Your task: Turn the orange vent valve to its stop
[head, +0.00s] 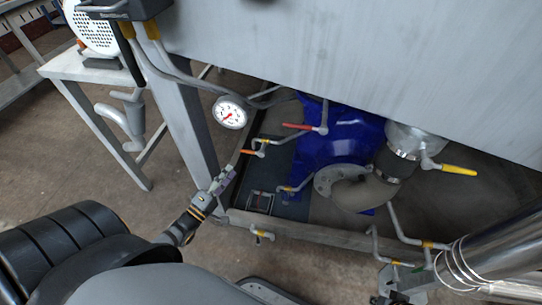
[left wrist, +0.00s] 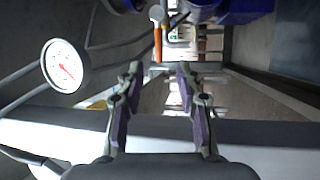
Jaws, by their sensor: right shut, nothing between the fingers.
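The orange vent valve (head: 247,152) is a small orange lever on a grey pipe, inside the frame under the big grey tank. In the head view it points left. In the left wrist view its orange lever (left wrist: 158,45) hangs down from a round grey pivot, ahead of the fingers and between their lines. My left gripper (head: 226,178) is just short of the lever, below and left of it, apart from it. Its purple-padded fingers are open and empty in the left wrist view (left wrist: 158,80). My right gripper (head: 386,292) is partly cut off at the bottom edge, shut and empty.
A red lever (head: 297,126) and a yellow lever (head: 458,169) sit on nearby pipes. A dial gauge (head: 230,112) stands left of the valve. A blue casing (head: 340,140) lies behind. A grey frame post (head: 185,125) and lower rail (head: 300,231) border the space.

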